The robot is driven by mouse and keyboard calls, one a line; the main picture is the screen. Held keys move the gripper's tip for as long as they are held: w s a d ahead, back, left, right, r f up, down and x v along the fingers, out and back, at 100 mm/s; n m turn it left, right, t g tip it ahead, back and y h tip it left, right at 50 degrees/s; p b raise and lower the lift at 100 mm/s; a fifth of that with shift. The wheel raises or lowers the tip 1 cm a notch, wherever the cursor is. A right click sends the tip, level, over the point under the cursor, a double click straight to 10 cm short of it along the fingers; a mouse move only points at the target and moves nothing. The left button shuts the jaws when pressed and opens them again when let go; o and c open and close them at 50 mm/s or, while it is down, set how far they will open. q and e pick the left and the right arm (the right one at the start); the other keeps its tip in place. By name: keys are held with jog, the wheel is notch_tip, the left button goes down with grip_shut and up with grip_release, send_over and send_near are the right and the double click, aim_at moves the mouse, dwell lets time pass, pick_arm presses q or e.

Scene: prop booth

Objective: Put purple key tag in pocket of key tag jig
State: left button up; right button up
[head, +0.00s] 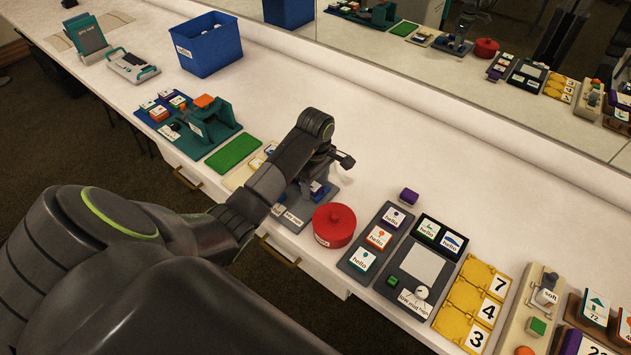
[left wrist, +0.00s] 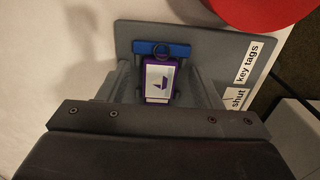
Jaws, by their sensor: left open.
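The purple key tag (left wrist: 158,78) with a pale printed face and a dark ring shows in the left wrist view. It is at the blue bar (left wrist: 178,48) of the grey key tag jig (left wrist: 128,36), between my left gripper's fingers. My left gripper (left wrist: 162,88) is open around the tag, with a gap visible on either side. I cannot tell how deep the tag sits in a pocket. In the head view my left gripper (head: 312,182) is over the jig (head: 291,217), and my arm hides much of it. My right gripper is not in view.
A red lidded pot (head: 334,226) stands close to the right of the jig. A green mat (head: 233,152) and a teal stand (head: 212,122) lie to the left. The table behind the jig is clear up to the mirror.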

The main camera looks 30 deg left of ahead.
pick_arm(q)
notch_tip(320, 180, up, 7)
notch_tip(320, 180, up, 10)
jog(key=p, duration=1.1)
jog(key=shift+r, duration=0.25)
